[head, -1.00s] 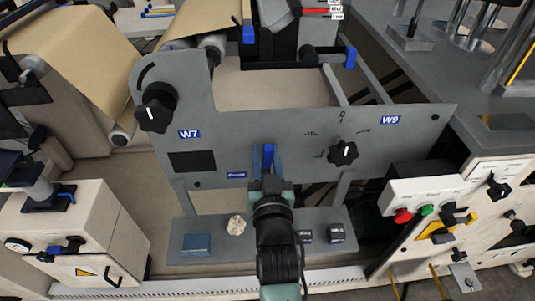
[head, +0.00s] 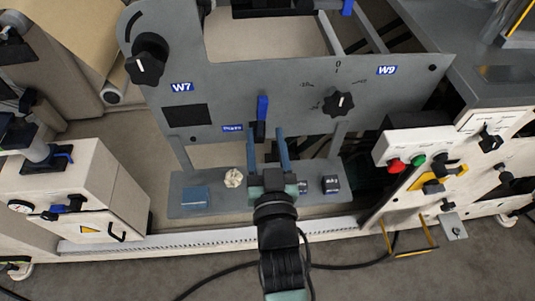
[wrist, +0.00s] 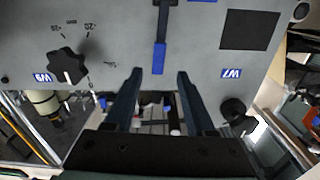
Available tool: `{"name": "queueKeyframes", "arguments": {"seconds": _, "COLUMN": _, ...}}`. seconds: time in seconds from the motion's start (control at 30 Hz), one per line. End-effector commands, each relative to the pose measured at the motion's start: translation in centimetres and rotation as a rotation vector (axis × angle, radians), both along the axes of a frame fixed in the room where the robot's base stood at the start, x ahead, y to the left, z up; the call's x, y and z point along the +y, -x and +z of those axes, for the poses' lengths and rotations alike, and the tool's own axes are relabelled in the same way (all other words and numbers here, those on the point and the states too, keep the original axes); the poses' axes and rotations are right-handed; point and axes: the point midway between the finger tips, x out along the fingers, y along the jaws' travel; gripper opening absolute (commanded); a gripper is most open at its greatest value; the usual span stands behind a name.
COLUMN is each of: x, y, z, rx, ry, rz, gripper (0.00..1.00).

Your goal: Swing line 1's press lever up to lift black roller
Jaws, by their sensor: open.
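The press lever (head: 262,108) is on the grey front plate (head: 215,80), right of a blue label that seems to read Press (head: 232,128). Its blue handle points up from a dark lower part. In the wrist view, where the labels are upside down, the lever handle (wrist: 159,58) lies ahead between the finger lines. My gripper (head: 267,136) is open and empty, just below and in front of the lever, apparently not touching it. Its two fingers (wrist: 159,76) also show spread in the wrist view. A black bar at the top edge may be the black roller; I cannot tell.
A black knob (head: 147,60) stands by the W7 label, and another (head: 338,103) below W9. A button box (head: 415,147) stands to the right.

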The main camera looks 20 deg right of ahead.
Motion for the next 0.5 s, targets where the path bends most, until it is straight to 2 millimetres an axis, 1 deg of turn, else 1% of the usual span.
{"name": "queueKeyframes", "arguments": {"seconds": 0.03, "x": 0.3, "y": 1.0, "z": -0.1, "rx": 0.004, "ry": 0.0, "rz": -0.001, "gripper": 0.55}}
{"name": "queueKeyframes", "arguments": {"seconds": 0.2, "x": 0.9, "y": 3.0, "z": -0.1, "rx": 0.002, "ry": -0.001, "rz": 0.0, "gripper": 0.55}}
{"name": "queueKeyframes", "arguments": {"seconds": 0.33, "x": 1.1, "y": 3.8, "z": 0.0, "rx": 0.001, "ry": 0.0, "rz": 0.0, "gripper": 0.55}}
{"name": "queueKeyframes", "arguments": {"seconds": 0.5, "x": 1.2, "y": 4.1, "z": 0.0, "rx": 0.0, "ry": -0.001, "rz": 0.001, "gripper": 0.55}}
